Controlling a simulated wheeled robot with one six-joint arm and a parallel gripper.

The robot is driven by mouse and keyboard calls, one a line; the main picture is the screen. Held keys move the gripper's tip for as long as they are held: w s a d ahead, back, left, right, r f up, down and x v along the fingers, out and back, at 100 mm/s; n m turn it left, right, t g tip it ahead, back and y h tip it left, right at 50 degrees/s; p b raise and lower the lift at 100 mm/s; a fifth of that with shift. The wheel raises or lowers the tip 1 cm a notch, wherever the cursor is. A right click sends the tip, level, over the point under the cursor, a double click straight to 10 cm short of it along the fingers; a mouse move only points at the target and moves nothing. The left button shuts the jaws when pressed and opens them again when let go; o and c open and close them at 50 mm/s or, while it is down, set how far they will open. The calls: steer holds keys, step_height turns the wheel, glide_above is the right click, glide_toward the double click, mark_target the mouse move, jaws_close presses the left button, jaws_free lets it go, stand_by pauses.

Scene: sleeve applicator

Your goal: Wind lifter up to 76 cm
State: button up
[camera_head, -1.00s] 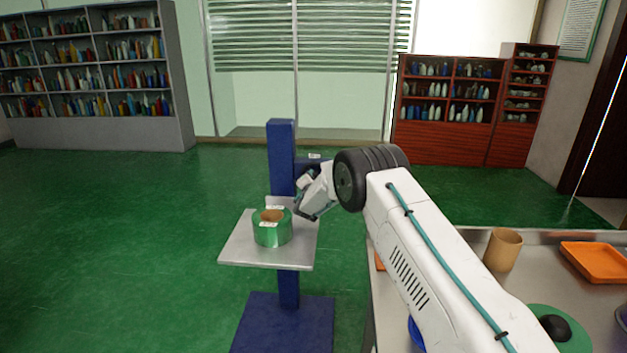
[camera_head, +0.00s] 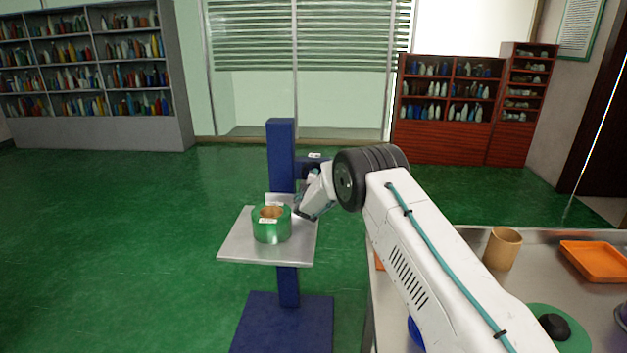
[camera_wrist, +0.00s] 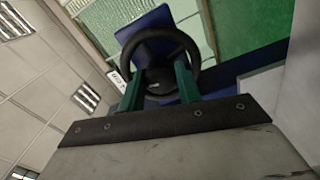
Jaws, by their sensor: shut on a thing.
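The lifter has a blue column (camera_head: 281,155) on a blue base (camera_head: 284,325) and a grey platform (camera_head: 240,246). A green roll (camera_head: 271,228) with a brown core sits on the platform. In the wrist view a black handwheel (camera_wrist: 123,65) stands in front of the blue column. My gripper (camera_wrist: 158,88), with green fingers, is shut on the handwheel. In the head view my gripper (camera_head: 305,207) is at the column's right side, mostly hidden behind my wrist, and the wheel cannot be made out there.
A metal table (camera_head: 465,265) at the right holds a tan cup (camera_head: 502,249), an orange tray (camera_head: 597,261) and a dark object on a green disc (camera_head: 545,312). Shelves line the far wall. The green floor left of the lifter is clear.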

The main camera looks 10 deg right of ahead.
steer(key=shift+a+f+m, duration=0.1)
steer(key=shift+f+m, duration=0.1)
steer(key=shift+m, duration=3.6)
steer(key=shift+a+f+m, duration=0.1)
steer(key=shift+f+m, duration=0.05)
steer(key=shift+m, duration=3.65)
steer(key=o, duration=1)
steer(key=shift+c, duration=0.2)
steer(key=shift+r, duration=0.1)
